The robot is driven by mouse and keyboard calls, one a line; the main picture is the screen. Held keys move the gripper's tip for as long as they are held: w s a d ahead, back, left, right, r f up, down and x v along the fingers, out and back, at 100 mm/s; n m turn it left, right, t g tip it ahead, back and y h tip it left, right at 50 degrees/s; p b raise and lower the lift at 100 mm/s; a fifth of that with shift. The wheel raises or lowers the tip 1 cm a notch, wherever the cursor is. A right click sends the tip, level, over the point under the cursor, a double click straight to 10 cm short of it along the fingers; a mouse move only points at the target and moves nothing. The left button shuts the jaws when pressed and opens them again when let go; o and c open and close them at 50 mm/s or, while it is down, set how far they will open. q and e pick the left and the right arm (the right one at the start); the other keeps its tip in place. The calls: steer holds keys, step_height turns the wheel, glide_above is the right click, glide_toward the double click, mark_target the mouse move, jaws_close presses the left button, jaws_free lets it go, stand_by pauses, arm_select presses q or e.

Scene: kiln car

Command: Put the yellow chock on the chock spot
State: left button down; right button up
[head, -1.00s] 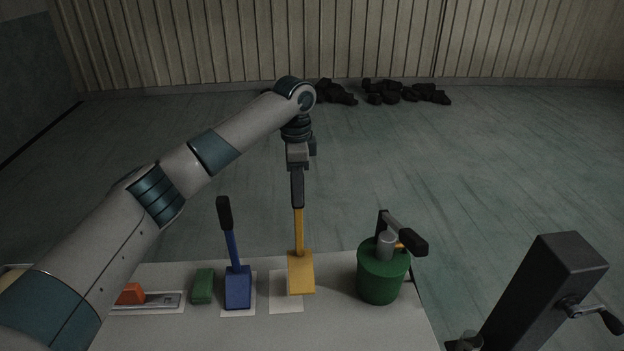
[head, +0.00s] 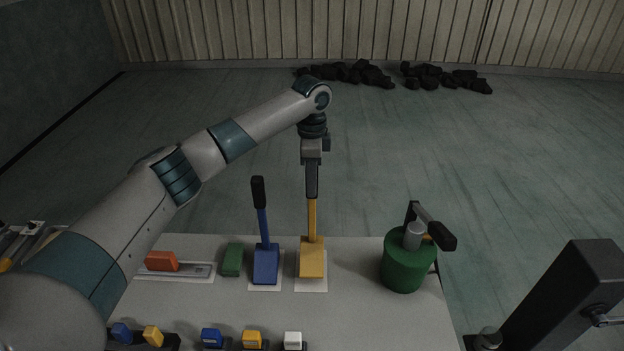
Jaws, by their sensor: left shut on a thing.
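The yellow chock (head: 312,258) is a wedge block on an upright yellow stem with a black grip. My left gripper (head: 312,168) is shut on the top of its grip and holds it upright. The block is over a white patch (head: 311,286) on the grey table, which shows around its front and sides. I cannot tell whether the block touches the patch. A similar blue chock (head: 266,264) with a black grip stands on another white patch just left of it. My right gripper is out of view.
A green canister (head: 407,262) with a black-handled top stands to the right. A green block (head: 232,260) and an orange block (head: 161,261) by a flat plate are left. Small blue, yellow and white blocks (head: 293,340) line the front. A dark post (head: 560,300) stands at right.

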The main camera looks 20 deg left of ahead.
arm_select(q)
steer(key=shift+f+p, duration=0.65)
steer(key=shift+f, duration=0.9)
steer(key=c, duration=1.7)
jaws_free()
steer(key=shift+f, duration=0.25)
steer(key=shift+o, duration=1.3)
steer(key=shift+s, duration=0.1)
steer(key=shift+s+r, duration=0.1)
steer(key=shift+r, duration=0.5)
step_height(320, 180, up, 10)
steer(key=b, duration=0.3)
steer(key=shift+r+b, duration=0.3)
steer(key=shift+r, duration=0.2)
